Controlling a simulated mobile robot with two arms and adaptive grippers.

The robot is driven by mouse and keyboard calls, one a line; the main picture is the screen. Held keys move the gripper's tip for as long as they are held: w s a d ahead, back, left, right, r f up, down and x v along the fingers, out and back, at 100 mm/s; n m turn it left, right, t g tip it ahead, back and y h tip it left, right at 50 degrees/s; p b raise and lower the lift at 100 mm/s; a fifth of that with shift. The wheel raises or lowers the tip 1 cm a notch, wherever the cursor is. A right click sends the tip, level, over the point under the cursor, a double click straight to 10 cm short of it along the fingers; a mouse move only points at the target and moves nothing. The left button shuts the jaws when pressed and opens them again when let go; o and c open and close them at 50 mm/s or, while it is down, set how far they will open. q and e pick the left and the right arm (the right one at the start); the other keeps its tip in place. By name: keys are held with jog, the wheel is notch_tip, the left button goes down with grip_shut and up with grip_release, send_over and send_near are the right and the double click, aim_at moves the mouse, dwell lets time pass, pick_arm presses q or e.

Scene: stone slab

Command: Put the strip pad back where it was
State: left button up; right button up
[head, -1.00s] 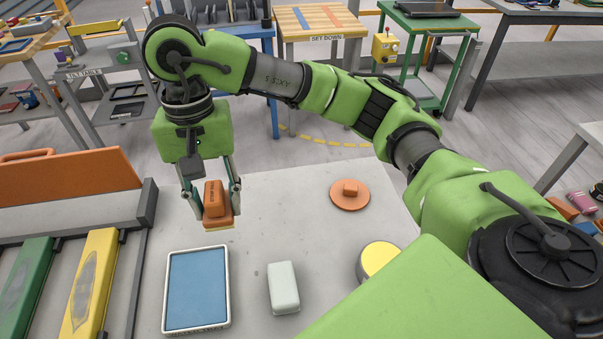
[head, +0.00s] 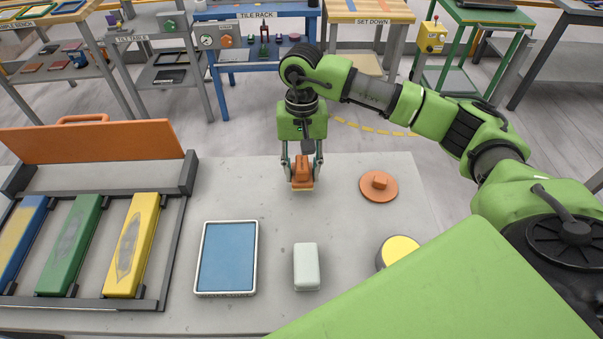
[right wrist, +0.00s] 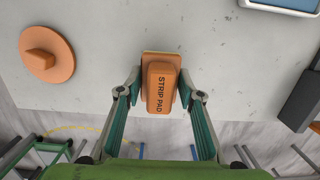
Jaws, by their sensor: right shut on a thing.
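The orange strip pad (head: 302,172) is a block with a flat base and a yellowish underside edge. The pad is at the far part of the stone slab (head: 340,220), left of a round orange disc (head: 378,187). I cannot tell whether its underside touches the slab. My left gripper is not in view.
A blue pad in a white tray (head: 200,262), a pale block (head: 306,268) and a yellow-topped round item (head: 400,250) stand nearer. A rack with blue, green (head: 72,245) and yellow bars (head: 134,245) is at left. The slab around the strip pad is bare.

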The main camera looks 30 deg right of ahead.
aim_at(302, 178)
notch_tip(302, 178, down, 2)
jog(key=shift+s+f+p, duration=0.1)
jog(key=shift+p, duration=0.35)
jog(key=shift+f, duration=0.2)
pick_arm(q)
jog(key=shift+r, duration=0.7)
pick_arm(e)
jog(key=shift+a, duration=0.1)
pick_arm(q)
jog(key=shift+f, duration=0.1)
pick_arm(e)
jog(key=shift+f+b, duration=0.2)
jog(key=shift+b, duration=0.15)
jog(key=o, duration=1)
jog(key=shift+r, duration=0.1)
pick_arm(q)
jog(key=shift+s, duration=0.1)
